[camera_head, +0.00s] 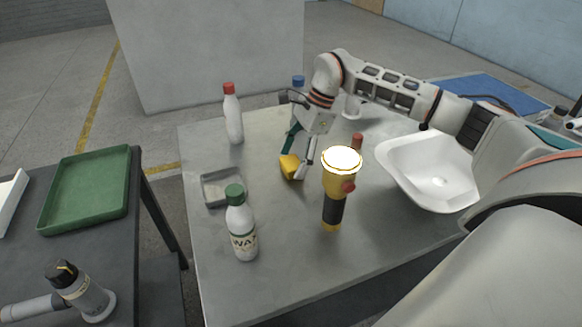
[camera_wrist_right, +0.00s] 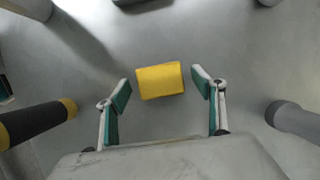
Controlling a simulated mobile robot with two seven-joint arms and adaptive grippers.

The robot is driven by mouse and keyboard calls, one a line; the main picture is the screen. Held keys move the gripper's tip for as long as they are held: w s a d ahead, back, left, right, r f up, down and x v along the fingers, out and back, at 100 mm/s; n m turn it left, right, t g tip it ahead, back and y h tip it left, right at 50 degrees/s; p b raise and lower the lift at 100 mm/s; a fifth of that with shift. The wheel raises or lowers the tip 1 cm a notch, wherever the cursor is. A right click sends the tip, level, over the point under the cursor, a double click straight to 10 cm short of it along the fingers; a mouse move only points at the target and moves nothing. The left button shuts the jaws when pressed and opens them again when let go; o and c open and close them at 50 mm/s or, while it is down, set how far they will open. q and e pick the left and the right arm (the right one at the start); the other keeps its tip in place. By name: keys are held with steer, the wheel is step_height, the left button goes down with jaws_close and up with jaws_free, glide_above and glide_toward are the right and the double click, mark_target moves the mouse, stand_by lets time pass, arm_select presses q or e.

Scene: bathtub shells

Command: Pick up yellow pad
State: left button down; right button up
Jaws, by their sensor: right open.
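The yellow pad (camera_head: 290,166) lies on the grey metal table in the head view, near the table's middle. My right gripper (camera_head: 297,160) is right over it and partly hides it there. In the right wrist view, the yellow pad (camera_wrist_right: 160,80) is a small block lying slightly tilted. The open fingers of my right gripper (camera_wrist_right: 162,88) stand to its left and right, with a gap on each side. I cannot tell from these frames how high the fingertips are above the table. My left gripper is not in view.
On the table (camera_head: 285,255) stand a yellow-black flashlight (camera_head: 335,190), a green-capped bottle (camera_head: 240,228), a red-capped bottle (camera_head: 232,115), a grey tray (camera_head: 220,188) and a white basin (camera_head: 430,172). A green tray (camera_head: 60,222) sits on a side table at left.

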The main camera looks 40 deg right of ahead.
mark_target(293, 161)
steer(key=shift+r, duration=0.1)
steer(key=c, duration=0.8)
steer(key=shift+c, duration=1)
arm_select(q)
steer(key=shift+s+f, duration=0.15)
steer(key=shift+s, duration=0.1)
